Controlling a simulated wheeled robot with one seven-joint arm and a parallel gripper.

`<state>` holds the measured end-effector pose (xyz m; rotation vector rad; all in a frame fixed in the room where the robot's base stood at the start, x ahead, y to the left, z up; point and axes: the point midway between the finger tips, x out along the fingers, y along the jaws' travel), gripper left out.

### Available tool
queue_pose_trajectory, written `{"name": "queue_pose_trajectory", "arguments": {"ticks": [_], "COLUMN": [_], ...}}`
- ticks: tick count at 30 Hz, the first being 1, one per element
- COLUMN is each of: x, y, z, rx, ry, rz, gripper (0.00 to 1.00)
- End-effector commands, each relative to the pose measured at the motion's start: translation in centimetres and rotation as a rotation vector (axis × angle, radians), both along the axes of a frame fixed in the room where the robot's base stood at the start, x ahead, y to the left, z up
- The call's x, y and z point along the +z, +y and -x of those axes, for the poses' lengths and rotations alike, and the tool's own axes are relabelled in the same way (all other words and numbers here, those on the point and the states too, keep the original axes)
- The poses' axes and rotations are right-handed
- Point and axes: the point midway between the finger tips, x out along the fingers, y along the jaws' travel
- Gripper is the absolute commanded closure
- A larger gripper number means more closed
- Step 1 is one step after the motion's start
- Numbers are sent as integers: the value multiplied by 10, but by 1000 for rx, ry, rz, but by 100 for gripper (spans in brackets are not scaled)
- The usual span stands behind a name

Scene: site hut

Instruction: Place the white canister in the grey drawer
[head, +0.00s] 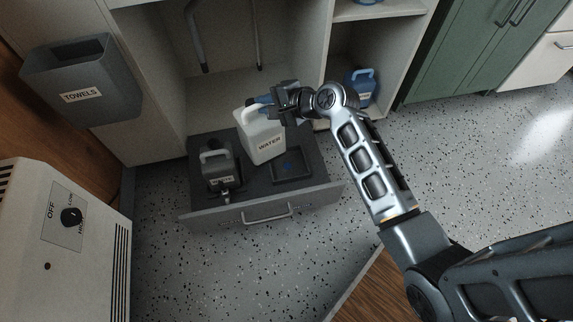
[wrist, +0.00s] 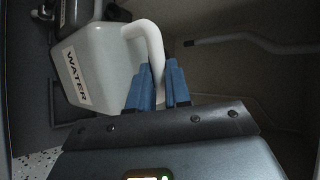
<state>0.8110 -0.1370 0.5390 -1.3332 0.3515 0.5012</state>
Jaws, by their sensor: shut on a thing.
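The white canister (head: 262,138), labelled WATER, is upright in or just above the open grey drawer (head: 262,213). I cannot tell whether its base touches the drawer floor. My gripper (head: 268,104) is shut on the canister's white handle from the right. In the wrist view the blue fingers (wrist: 160,88) close around the handle, and the canister body (wrist: 103,62) is to their left. The drawer is pulled out from under the open cabinet.
A dark grey canister (head: 218,165) stands in the drawer's left part. A shallow dark tray (head: 292,166) lies at the drawer's right. A blue jug (head: 361,86) stands in the cabinet's right bay. A TOWELS bin (head: 85,85) and a heater (head: 62,240) are at left.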

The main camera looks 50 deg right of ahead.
Motion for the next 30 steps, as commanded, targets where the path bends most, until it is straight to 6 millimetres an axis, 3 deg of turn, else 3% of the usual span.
{"name": "queue_pose_trajectory", "arguments": {"ticks": [1,9,15,22,30], "x": [0,-38,-61,-75,-83], "y": [-17,-96,-140,-164,-163], "z": [4,44,77,99,111], "rx": [-24,-149,-238,-295,-309], "ry": [-8,-19,-27,-31,-59], "rz": [-2,-2,1,5,20], "gripper": [100,100,100,100,100]}}
